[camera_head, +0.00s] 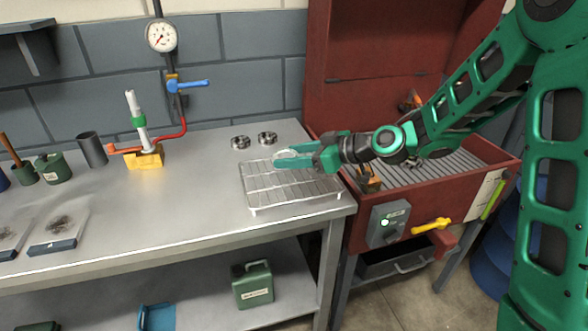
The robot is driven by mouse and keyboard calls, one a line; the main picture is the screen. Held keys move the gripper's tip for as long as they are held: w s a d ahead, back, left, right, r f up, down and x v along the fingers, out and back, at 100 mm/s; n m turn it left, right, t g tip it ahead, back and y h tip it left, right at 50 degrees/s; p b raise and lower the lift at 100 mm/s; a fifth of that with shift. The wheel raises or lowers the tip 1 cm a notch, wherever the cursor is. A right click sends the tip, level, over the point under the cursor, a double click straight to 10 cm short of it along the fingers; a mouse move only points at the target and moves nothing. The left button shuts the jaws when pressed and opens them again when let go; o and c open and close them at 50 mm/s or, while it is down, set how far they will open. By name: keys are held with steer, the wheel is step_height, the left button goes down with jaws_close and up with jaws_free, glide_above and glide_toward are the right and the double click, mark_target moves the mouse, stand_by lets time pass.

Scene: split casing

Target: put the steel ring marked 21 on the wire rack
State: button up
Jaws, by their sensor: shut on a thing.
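My green gripper (282,157) is over the back part of the wire rack (262,198). It is shut on a pale, ring-like piece that is mostly hidden between the fingers; no mark can be read on it. I cannot tell whether that piece touches the rack. The wire rack stands on short legs at the right end of the steel bench (190,215). Two steel rings lie flat on the bench behind the rack, a left one (240,142) and a right one (267,138). Their marks are too small to read.
A red open-lidded cabinet (365,105) with a slatted bed stands right of the bench, under my arm. A yellow-based press (146,157) with a red lever, a grey cup (92,150) and a pressure gauge (161,36) are to the left. The bench middle is clear.

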mark_target(294, 176)
steer(key=shift+w+d+f, duration=0.15)
steer(key=shift+w+f, duration=0.15)
steer(key=shift+w, duration=0.15)
steer(key=shift+f, duration=2)
steer(key=shift+f, duration=0.1)
steer(key=o, duration=1.4)
steer(key=v, duration=1.2)
